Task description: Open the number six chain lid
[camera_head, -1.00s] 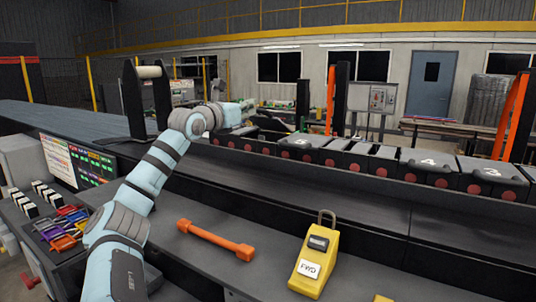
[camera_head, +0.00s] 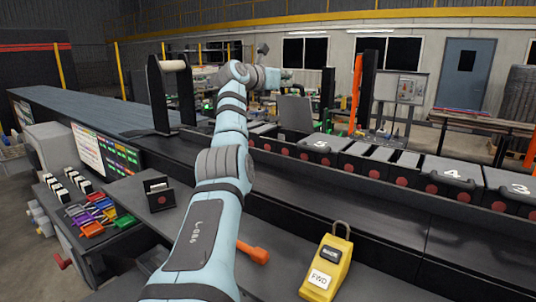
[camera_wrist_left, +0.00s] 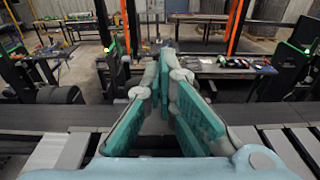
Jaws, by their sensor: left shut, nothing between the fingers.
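The drag chain runs along the back of the bench, with lids marked 5 (camera_head: 321,145), 4 (camera_head: 458,174) and 3 (camera_head: 518,188) lying flat. Left of lid 5, a grey lid (camera_head: 295,113) stands upright on the chain; no number can be read on its visible face. My left gripper (camera_head: 287,76) is above and a little left of this raised lid, apart from it in the picture. Its teal fingers show in the left wrist view (camera_wrist_left: 166,50), closed together at the tips with nothing between them. My right gripper is out of view.
An orange bar tool (camera_head: 254,252) lies partly behind my left arm. A dark roller post (camera_head: 173,95) stands left of the arm. Coloured locks (camera_head: 92,215) lie at the left.

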